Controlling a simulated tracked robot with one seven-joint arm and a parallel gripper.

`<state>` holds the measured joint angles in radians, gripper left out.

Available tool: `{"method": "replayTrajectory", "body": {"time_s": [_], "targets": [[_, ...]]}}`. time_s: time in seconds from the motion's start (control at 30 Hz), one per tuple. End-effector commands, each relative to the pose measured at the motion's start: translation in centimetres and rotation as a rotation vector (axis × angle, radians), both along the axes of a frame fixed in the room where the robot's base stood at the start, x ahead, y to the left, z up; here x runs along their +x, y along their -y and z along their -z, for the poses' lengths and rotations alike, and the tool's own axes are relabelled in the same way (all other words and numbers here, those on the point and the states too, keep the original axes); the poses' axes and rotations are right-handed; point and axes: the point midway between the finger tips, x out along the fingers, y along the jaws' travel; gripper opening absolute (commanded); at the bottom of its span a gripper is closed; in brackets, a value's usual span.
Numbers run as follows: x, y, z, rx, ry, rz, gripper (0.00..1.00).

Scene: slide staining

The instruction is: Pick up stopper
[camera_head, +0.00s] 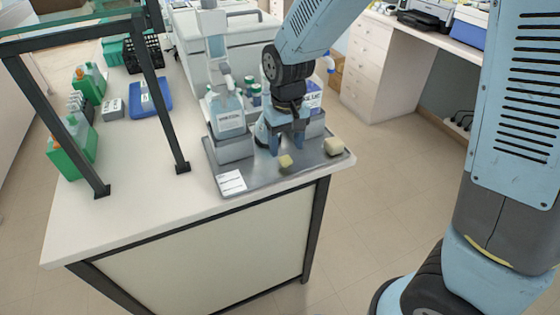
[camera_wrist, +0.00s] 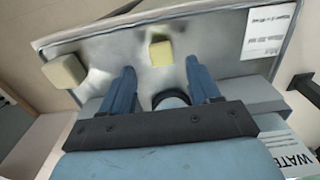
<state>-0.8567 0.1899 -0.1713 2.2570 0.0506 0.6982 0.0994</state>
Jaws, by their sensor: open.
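Two pale yellow, block-like pieces that look like stoppers lie on the grey metal tray (camera_head: 262,178). The nearer stopper (camera_head: 285,161) is just in front of my gripper (camera_head: 286,150). In the wrist view this stopper (camera_wrist: 160,52) lies just past the fingertips, in line with the gap between them. My gripper (camera_wrist: 160,67) points down at the tray, open and empty. The second stopper (camera_head: 334,145) lies at the tray's right corner, and in the wrist view it (camera_wrist: 64,70) is left of the fingers. I cannot tell whether the fingertips touch the tray.
A labelled bottle (camera_head: 229,118) stands in a grey holder left of my gripper. Another labelled bottle (camera_head: 312,98) is behind it. A white card (camera_head: 231,181) lies on the tray's left. A dark-framed shelf post (camera_head: 166,100) and a blue tray (camera_head: 150,95) are further left.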

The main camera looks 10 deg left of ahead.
Motion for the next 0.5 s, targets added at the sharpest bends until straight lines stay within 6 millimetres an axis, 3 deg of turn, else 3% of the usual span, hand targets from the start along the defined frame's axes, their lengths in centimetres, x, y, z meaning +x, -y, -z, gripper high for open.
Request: {"method": "replayTrajectory", "body": {"time_s": [0.23,0.5], "targets": [[-0.2,-0.2,3.3,-0.002,-0.001,0.0,0.62],[-0.1,-0.2,4.0,0.001,0.001,0.0,0.62]]}}
